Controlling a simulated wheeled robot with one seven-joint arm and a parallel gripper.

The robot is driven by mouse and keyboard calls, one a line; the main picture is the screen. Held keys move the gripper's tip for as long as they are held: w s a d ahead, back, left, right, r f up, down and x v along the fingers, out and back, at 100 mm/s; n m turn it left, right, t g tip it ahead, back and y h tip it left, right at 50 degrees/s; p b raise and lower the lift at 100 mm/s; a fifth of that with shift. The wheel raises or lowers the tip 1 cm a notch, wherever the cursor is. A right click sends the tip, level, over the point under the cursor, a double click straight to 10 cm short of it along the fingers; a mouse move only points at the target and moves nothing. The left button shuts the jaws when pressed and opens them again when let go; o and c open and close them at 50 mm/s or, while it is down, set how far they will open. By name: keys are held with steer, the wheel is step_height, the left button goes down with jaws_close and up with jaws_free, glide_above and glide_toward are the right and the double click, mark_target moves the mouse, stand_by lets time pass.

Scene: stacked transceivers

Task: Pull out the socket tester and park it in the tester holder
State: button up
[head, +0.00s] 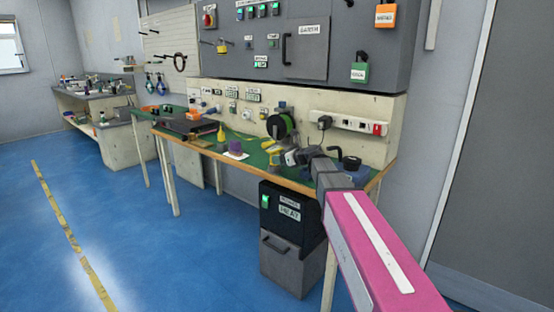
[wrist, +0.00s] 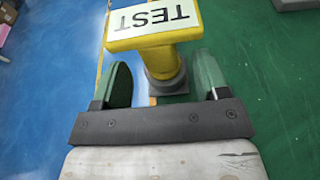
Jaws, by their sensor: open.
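The yellow tester (wrist: 160,50) with a white TEST label stands upright in the wrist view, its label upside down. Its round stem ends at a dark grey square base (wrist: 168,88) on the green bench top, close to the front edge. Whether the stem sits in that base or just stands on it, I cannot tell. My gripper (wrist: 162,78) is open, one finger on each side of the stem, with gaps showing. In the head view a small yellow shape (head: 273,155), probably the tester, is beside my gripper (head: 290,157) at the bench's front.
A power strip (head: 350,123) with a black plug is on the wall panel behind. A black heater box (head: 285,215) is below. The blue floor in front is clear.

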steer(key=v, duration=0.7)
steer(key=shift+s+d, duration=0.2)
steer(key=shift+d, duration=0.05)
steer(key=shift+r, duration=0.1)
